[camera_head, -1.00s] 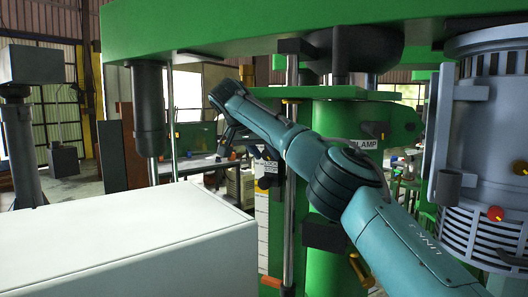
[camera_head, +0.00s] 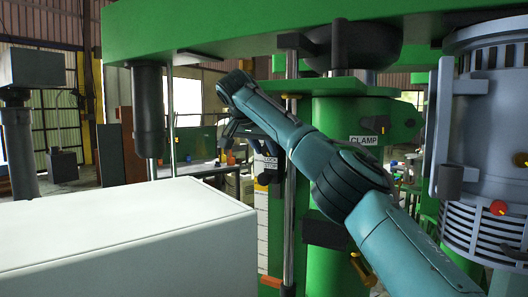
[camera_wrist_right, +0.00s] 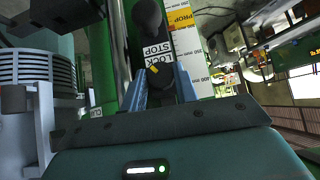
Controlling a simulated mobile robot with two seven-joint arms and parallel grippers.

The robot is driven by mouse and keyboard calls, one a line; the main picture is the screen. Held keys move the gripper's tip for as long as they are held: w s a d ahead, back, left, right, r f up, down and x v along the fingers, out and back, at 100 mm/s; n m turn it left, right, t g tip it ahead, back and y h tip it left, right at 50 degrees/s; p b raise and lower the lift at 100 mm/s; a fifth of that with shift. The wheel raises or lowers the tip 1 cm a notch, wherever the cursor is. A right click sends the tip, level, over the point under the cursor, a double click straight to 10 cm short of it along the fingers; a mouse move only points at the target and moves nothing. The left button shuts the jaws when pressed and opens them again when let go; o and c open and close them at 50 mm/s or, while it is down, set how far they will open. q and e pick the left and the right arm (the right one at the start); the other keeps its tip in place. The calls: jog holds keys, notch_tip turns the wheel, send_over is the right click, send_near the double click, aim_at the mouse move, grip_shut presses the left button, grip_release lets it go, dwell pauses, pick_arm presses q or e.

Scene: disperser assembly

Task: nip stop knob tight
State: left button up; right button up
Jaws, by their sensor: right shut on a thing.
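In the right wrist view, my right gripper (camera_wrist_right: 161,86) has its two blue-grey fingers closed on a black stop knob (camera_wrist_right: 160,76) with a yellow mark. The knob sits just below the white LOCK STOP label (camera_wrist_right: 157,54), beside a white and orange scale strip. My left gripper is not in view.
A green column (camera_head: 335,210) with a CLAMP label and a grey ribbed motor (camera_head: 490,130) stand to the right. A large white box (camera_head: 120,230) fills the lower left. A dark cylinder (camera_head: 149,110) hangs from the green beam (camera_head: 200,30).

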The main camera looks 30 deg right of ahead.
jog(key=o, duration=1)
jog(key=shift+c, duration=0.2)
jog(key=shift+r, duration=0.1)
jog(key=v, duration=1.3)
jog(key=shift+b, duration=0.3)
